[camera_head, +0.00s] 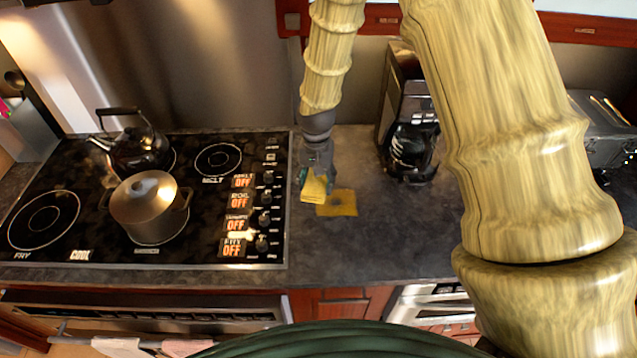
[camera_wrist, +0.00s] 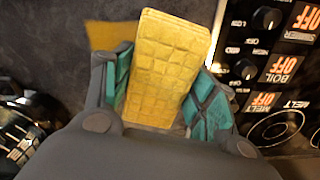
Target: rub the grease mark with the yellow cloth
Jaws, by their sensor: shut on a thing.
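My gripper (camera_head: 316,180) is shut on the yellow cloth (camera_head: 313,190), a folded, quilted block that sticks out beyond the fingertips. In the wrist view the cloth (camera_wrist: 168,60) sits between the two teal finger pads of my gripper (camera_wrist: 165,90). A flat mustard-yellow patch (camera_head: 343,205) with a darker spot in it lies on the counter, just right of the cloth in the head view; it seems to be the grease mark. Part of this patch (camera_wrist: 108,34) shows behind the cloth in the wrist view. I cannot tell whether the cloth touches the counter.
The black cooktop (camera_head: 110,230) with its row of knobs (camera_head: 264,218) lies close on the left. A pot (camera_head: 150,205) and a kettle (camera_head: 140,148) stand on it. A coffee maker (camera_head: 410,140) stands behind right. The counter (camera_head: 370,250) in front of the patch is clear.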

